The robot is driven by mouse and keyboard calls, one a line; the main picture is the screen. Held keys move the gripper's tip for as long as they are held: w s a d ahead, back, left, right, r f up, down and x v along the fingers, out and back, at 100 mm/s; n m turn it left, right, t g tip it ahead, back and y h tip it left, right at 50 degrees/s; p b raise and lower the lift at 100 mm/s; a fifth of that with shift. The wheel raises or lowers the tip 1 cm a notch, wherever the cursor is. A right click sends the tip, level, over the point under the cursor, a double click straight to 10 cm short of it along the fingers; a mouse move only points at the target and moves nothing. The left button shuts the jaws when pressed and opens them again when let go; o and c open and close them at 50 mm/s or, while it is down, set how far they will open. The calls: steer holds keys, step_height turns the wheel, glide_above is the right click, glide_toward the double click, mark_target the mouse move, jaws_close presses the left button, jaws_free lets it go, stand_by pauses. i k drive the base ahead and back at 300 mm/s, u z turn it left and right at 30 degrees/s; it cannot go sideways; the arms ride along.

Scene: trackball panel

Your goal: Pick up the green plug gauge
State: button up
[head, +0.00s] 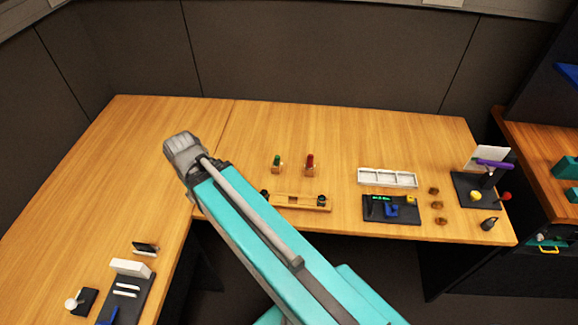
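The green plug gauge (277,160) stands upright in a small wooden block on the wooden table, left of a similar red piece (310,160). Its lower part is hidden in the block. My teal arm crosses the lower middle of the head view and ends in a grey ribbed part over the table, left of the green gauge and apart from it. I cannot make out my gripper's fingers anywhere in this view.
A wooden fixture (297,202) with dark round parts lies in front of the gauges, partly behind my arm. To the right are a white compartment tray (388,178), a dark panel (377,214) and several brown pieces. The table behind the gauges is clear.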

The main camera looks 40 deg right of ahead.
mark_target(277, 158)
steer(key=k, duration=1.65)
steer(key=z, duration=1)
steer(key=i, duration=1)
steer(key=u, duration=0.05)
